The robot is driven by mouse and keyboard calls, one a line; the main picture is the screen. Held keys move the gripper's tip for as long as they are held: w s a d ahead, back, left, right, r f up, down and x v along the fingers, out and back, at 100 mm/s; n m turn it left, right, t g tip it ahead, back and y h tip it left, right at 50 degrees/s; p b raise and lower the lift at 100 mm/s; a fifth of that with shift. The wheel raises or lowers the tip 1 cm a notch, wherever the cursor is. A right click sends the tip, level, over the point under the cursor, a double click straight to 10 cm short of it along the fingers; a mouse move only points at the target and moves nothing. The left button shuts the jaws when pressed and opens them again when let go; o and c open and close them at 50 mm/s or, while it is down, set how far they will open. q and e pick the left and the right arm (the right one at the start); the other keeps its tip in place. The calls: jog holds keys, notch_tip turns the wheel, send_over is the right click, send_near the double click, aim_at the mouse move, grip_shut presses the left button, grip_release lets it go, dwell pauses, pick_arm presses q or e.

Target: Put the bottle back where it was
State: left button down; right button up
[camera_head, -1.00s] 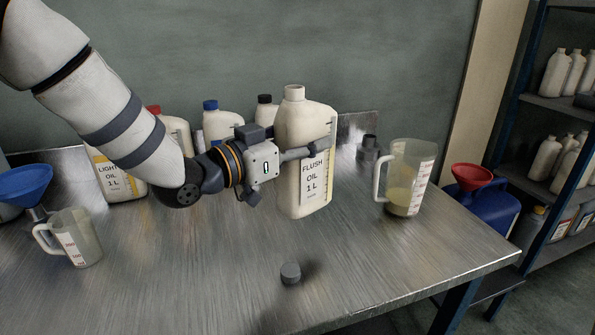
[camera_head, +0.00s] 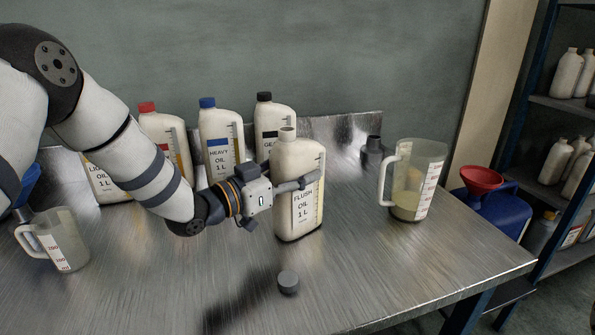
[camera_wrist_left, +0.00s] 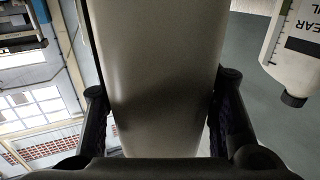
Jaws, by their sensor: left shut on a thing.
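The flush oil bottle (camera_head: 297,188) is a cream jug with an open neck and a "FLUSH OIL 1 L" label. It stands upright near the middle of the table (camera_head: 180,270). My left gripper (camera_head: 290,187) is shut around its body from the left side. The bottle's base is at or very close to the tabletop; I cannot tell whether it touches. In the left wrist view the bottle (camera_wrist_left: 158,75) fills the space between both fingers. A grey cap (camera_head: 288,281) lies on the table in front of it. My right gripper is not in view.
The heavy oil bottle (camera_head: 220,145), a black-capped bottle (camera_head: 272,122) and a light oil bottle (camera_head: 102,182) stand behind. A measuring jug (camera_head: 412,180) with some oil stands right; another jug (camera_head: 62,242) stands left. The front table area is mostly clear.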

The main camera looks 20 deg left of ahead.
pick_arm(q)
jog(key=shift+r, duration=0.3)
jog(key=shift+f, duration=0.1)
jog(key=shift+f, duration=0.15)
jog(key=c, duration=0.7)
grip_release()
jog(key=v, duration=0.5)
jog(key=p+v, duration=0.1)
jog(key=v, duration=0.5)
jog(key=shift+r+p, duration=0.2)
jog(key=shift+p, duration=0.1)
jog(key=shift+s+a+f, duration=0.2)
jog(key=shift+s+a, duration=0.05)
jog(key=shift+s, duration=0.2)
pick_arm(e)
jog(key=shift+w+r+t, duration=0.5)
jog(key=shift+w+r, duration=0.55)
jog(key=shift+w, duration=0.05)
